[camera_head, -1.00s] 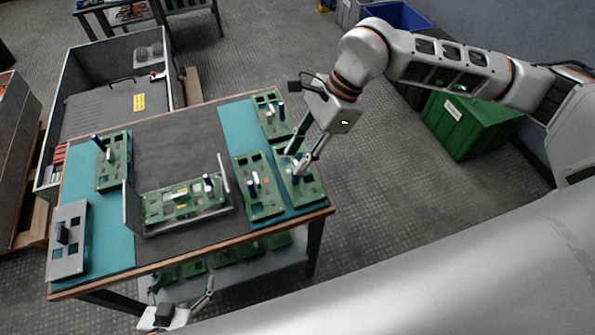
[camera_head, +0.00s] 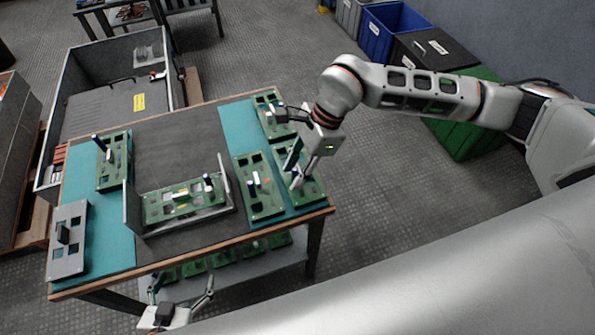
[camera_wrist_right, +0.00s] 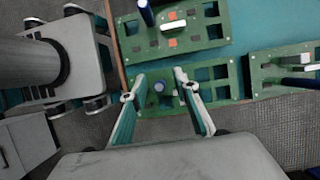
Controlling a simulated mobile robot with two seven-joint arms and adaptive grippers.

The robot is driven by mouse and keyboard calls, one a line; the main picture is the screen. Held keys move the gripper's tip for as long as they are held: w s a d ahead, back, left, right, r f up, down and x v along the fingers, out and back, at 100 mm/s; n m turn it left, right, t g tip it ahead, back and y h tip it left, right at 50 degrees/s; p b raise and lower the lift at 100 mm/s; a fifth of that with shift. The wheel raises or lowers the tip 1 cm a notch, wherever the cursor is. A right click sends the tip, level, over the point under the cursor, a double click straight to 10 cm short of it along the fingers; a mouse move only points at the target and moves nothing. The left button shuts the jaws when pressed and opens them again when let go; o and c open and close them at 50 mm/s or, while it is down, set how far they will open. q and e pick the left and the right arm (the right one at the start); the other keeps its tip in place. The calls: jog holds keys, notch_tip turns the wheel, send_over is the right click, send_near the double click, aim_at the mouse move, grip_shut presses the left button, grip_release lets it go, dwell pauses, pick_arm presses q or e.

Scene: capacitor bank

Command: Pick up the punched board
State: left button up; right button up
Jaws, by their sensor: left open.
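Several green boards with square holes lie on the table; I cannot tell for sure which is the punched board. My right gripper (camera_head: 293,178) is over the one at the right front (camera_head: 312,191). A grey plate with square holes (camera_head: 66,258) lies at the left front. My left gripper (camera_head: 181,286) is open and empty before the table.
Another green board (camera_head: 263,206) lies close beside on the left, and one (camera_head: 268,98) behind. A grey fixture (camera_head: 129,210) holds a green board (camera_head: 160,210) mid-table. More boards lie on the lower shelf (camera_head: 296,254). A green crate (camera_head: 452,137) stands right of the table.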

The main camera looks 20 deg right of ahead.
jog(key=shift+c, duration=0.4)
grip_shut()
jog(key=shift+r, duration=0.1)
notch_tip(320, 180, up, 20)
